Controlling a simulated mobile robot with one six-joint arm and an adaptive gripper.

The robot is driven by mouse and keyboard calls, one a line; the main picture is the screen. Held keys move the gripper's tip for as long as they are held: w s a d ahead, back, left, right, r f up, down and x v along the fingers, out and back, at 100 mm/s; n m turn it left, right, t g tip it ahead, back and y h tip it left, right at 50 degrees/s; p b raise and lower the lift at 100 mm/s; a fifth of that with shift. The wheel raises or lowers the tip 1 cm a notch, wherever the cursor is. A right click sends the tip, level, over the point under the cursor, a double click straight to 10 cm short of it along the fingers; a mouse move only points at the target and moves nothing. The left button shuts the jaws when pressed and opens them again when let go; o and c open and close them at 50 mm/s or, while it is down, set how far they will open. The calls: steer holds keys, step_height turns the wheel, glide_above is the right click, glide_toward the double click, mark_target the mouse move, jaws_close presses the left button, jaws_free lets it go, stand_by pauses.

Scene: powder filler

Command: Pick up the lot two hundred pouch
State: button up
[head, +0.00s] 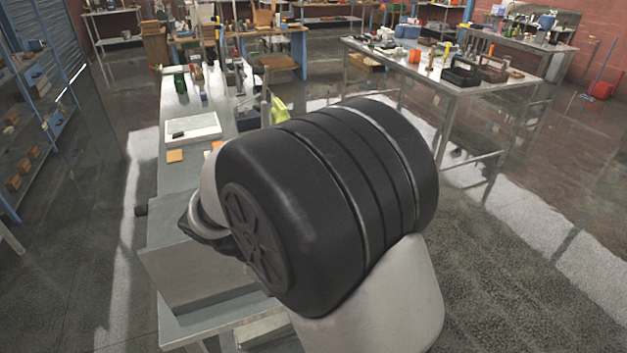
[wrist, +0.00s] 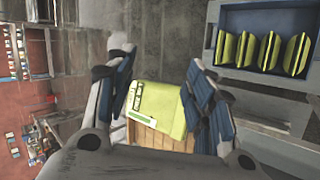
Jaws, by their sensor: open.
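A yellow-green pouch (wrist: 168,98) with a pale label strip and small dark print shows in the wrist view, between the fingers of my gripper (wrist: 158,62). The print is too small to read, so I cannot tell its lot. The gripper is open, with one blue-padded finger on each side of the pouch. The right finger overlaps the pouch's edge, and I cannot tell whether it touches. The pouch's lower end is at a slatted wooden piece (wrist: 158,138). In the head view my arm hides most of the gripper and the pouch.
A grey-blue tray (wrist: 212,52) with several upright yellow-green pouches (wrist: 270,52) is at the upper right of the wrist view. In the head view, a long bench (head: 180,100) holds a white tray (head: 194,128). A metal table (head: 440,72) with tools stands at the back right.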

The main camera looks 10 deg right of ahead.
steer(key=w+a+f+n+t+h, duration=0.1)
steer(key=a+f+t+h, duration=0.35)
steer(key=f, duration=0.55)
steer(key=w+a+f+n+t+h, duration=0.1)
steer(key=a+f+t+h, duration=0.4)
steer(key=f, duration=0.6)
steer(key=shift+g+y, duration=0.35)
steer(key=shift+g, duration=0.1)
steer(key=shift+w+a+b+x, duration=0.1)
steer(key=shift+w+b+x, duration=0.1)
steer(key=shift+x, duration=2.5)
steer(key=shift+w+a+b+x, duration=0.1)
steer(key=shift+w+x, duration=0.1)
steer(key=shift+x, duration=2.5)
steer(key=shift+w+b+x, duration=0.1)
steer(key=shift+w+x, duration=0.1)
steer(key=shift+x, duration=2.55)
steer(key=shift+a, duration=0.1)
steer(key=shift+c, duration=0.3)
steer(key=shift+r, duration=0.1)
jaws_close()
